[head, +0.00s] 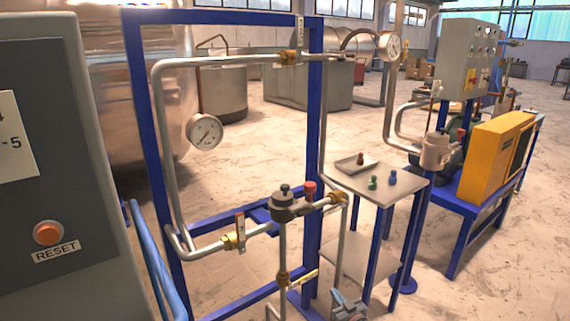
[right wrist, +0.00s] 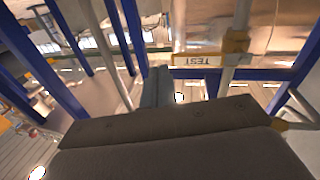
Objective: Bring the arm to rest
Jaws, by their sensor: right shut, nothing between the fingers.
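My right gripper (head: 347,305) shows at the bottom edge of the head view, right of centre. It is grey-blue, and the rest of the arm is cut off by the frame. It is in front of the small side table's legs and right of the lower pipe with the yellow-handled valve (head: 290,281). In the right wrist view the dark gripper body fills the bottom, and the fingers (right wrist: 157,88) point up the picture, together and empty. A yellow TEST tag (right wrist: 197,60) on a pipe shows beyond them. My left gripper is not in view.
A blue frame (head: 314,130) carries pipes, valves and a gauge (head: 204,131). A grey cabinet with an orange RESET button (head: 48,233) stands at left. A small table (head: 400,194) holds a tray (head: 352,168) and small coloured parts. A yellow unit (head: 490,155) stands at right.

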